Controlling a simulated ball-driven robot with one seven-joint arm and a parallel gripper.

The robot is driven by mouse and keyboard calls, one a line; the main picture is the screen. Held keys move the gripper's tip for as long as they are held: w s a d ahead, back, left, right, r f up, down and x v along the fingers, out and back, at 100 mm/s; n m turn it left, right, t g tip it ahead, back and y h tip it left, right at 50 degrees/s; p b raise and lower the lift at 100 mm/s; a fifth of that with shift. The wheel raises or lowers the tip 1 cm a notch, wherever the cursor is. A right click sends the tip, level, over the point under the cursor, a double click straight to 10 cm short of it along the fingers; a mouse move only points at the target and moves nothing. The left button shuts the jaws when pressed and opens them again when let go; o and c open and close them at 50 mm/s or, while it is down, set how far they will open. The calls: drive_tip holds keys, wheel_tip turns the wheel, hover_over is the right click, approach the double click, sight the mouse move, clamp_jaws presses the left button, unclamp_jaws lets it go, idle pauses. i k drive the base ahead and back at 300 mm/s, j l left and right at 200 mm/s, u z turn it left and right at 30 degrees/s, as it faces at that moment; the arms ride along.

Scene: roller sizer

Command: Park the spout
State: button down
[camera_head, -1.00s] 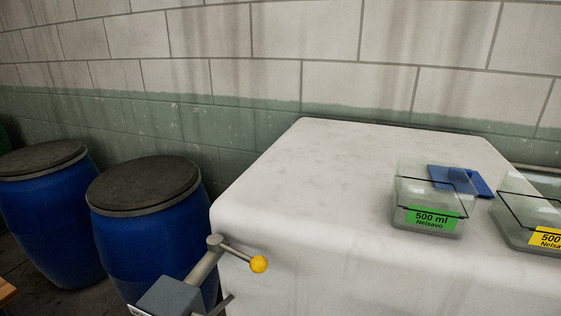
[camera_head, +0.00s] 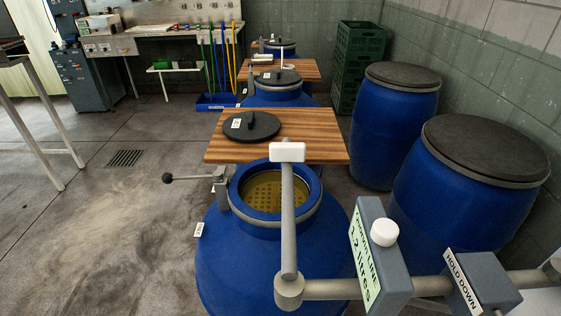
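A grey pipe that looks like the spout (camera_head: 288,215) runs from a round joint (camera_head: 289,290) at the lower middle toward the far side. It ends in a white block (camera_head: 287,152) and lies across the view of an open blue barrel (camera_head: 235,265), whose mouth shows a yellowish perforated inside. From the joint a thicker grey pipe (camera_head: 330,289) goes right to a grey box with a green label and white knob (camera_head: 384,233). Another box labelled HOLD DOWN (camera_head: 482,285) sits further right. My gripper is not in view.
A wooden board (camera_head: 320,137) with a black lid (camera_head: 251,126) lies behind the barrel mouth. A black-knobbed lever (camera_head: 190,178) sticks out left. Lidded blue barrels (camera_head: 460,195) line the right wall. Further barrels and boards recede behind. The left floor (camera_head: 120,230) is largely clear.

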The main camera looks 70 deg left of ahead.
sight(286, 152)
drive_tip(key=u, duration=1.45)
